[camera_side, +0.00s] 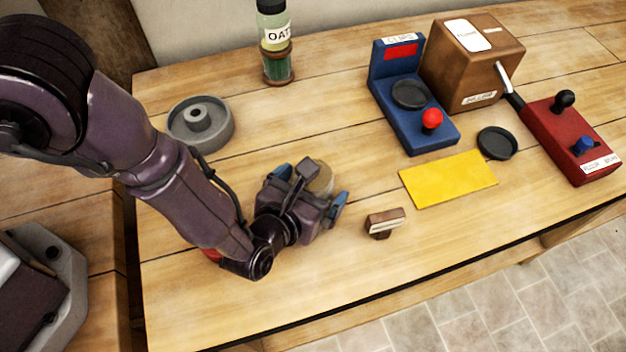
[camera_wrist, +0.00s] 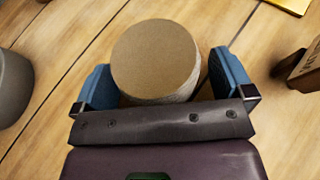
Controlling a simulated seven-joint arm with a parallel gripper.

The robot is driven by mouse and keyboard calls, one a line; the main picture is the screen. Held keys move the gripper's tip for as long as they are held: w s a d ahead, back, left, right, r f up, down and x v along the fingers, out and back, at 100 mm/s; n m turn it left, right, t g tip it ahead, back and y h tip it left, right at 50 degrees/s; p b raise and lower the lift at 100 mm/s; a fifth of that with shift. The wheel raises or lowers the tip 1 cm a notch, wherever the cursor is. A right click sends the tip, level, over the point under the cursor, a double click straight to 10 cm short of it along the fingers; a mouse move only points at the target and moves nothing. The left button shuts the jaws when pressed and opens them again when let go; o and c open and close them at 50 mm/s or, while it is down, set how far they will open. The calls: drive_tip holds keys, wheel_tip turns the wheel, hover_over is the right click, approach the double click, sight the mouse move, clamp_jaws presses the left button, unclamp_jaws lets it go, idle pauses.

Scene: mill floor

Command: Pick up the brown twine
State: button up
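The brown twine (camera_wrist: 155,58) is a squat tan roll with a flat brown top and a paler side. It stands upright on the wooden table. In the side view the twine (camera_side: 322,174) is partly hidden behind my gripper (camera_side: 308,188). In the wrist view my gripper (camera_wrist: 162,80) has its blue fingers spread wide, one on each side of the twine. A narrow gap shows between the twine and the right finger. The left finger overlaps the twine's edge in the picture, so I cannot tell if it touches.
A grey round part (camera_side: 201,125) lies behind my arm. A brown stamp-like block (camera_side: 384,222) and a yellow sheet (camera_side: 448,179) lie to the right. A blue device (camera_side: 412,100), brown box (camera_side: 472,62), dark disc (camera_side: 497,143) and red control box (camera_side: 570,138) stand farther right. A labelled jar (camera_side: 275,45) stands at the back.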

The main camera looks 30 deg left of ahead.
drive_tip(key=c, duration=0.9)
drive_tip(key=shift+c, duration=0.2)
